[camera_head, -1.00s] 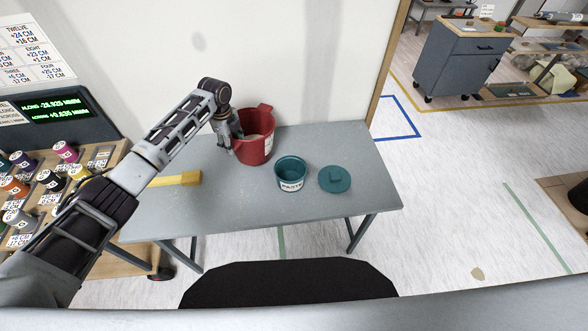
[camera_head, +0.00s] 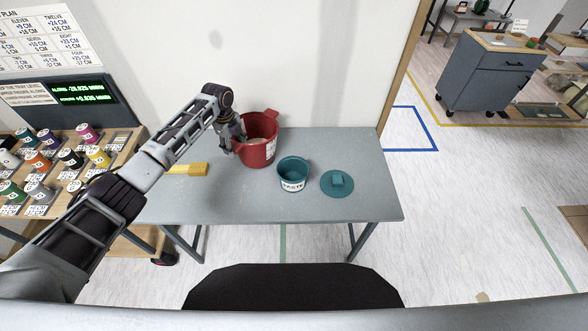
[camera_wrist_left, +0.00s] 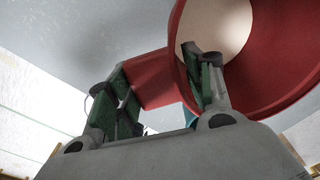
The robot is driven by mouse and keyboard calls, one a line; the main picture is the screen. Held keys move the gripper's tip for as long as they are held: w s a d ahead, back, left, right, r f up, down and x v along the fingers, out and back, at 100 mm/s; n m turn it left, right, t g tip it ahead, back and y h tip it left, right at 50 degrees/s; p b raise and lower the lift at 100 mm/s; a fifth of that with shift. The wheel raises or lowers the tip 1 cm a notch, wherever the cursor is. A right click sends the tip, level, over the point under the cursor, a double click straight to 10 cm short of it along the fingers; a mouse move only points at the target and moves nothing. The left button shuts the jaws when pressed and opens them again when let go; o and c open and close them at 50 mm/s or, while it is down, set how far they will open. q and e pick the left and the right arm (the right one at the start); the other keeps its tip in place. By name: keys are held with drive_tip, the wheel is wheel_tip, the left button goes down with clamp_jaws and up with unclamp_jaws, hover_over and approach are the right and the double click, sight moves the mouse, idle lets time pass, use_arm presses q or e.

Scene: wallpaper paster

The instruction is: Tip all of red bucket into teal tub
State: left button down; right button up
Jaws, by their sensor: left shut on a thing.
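The red bucket (camera_head: 258,152) stands roughly upright at the back of the grey table, with pale contents inside; I cannot tell whether its base touches the table. My left gripper (camera_head: 238,143) is shut on the bucket at its left side. In the left wrist view the fingers (camera_wrist_left: 158,75) straddle a red part of the bucket (camera_wrist_left: 285,70), beside its round opening with the pale contents. The teal tub (camera_head: 293,178), labelled PASTE, stands open and upright in front and to the right of the bucket. Its inside looks teal. My right gripper is not in view.
A teal lid (camera_head: 337,184) lies right of the tub. A yellow-handled tool (camera_head: 188,169) lies on the table (camera_head: 235,205) at left. A rack of colored spools (camera_head: 60,165) stands left of the table. The wall is close behind the bucket. The table's front is clear.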

use_arm(q)
drive_tip(key=shift+w+a, duration=0.1)
drive_tip(key=shift+m, duration=0.3)
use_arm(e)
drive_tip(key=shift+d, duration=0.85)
use_arm(q)
drive_tip(key=shift+w, duration=0.2)
drive_tip(key=shift+w+m, duration=0.1)
drive_tip(key=shift+m, duration=0.3)
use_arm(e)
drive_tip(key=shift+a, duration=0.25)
use_arm(q)
drive_tip(key=shift+w+m, duration=0.15)
drive_tip(key=shift+m, duration=0.25)
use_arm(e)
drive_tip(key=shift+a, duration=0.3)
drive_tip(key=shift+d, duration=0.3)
